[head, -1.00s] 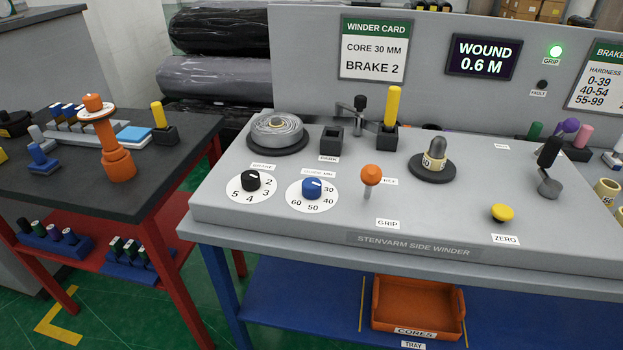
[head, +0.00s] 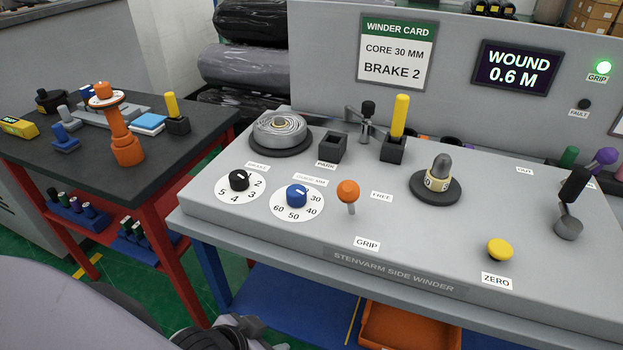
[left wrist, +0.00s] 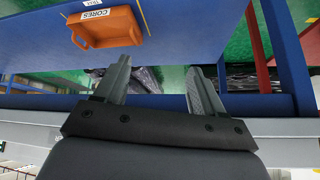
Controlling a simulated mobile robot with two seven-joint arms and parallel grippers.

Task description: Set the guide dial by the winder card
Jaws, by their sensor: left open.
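The winder card (head: 394,52) stands on the back panel and reads "CORE 30 MM" and "BRAKE 2". The guide dial (head: 297,196) is a blue knob with a white mark on a white disc; 30, 40, 50 and 60 show around it. The mark points to the upper right, above the 30; the number behind the knob is hidden. My left gripper (head: 245,335) is partly in the head view at the bottom, low in front of the winder and well away from the dial. In the left wrist view its fingers (left wrist: 160,85) are apart and empty. My right gripper is not in view.
The black brake dial (head: 239,181) is left of the guide dial. The orange-knobbed grip lever (head: 348,191) rises close on its right. A yellow peg (head: 400,116) and a core spindle (head: 440,175) stand farther off. The orange cores tray (left wrist: 108,27) sits on the blue lower shelf.

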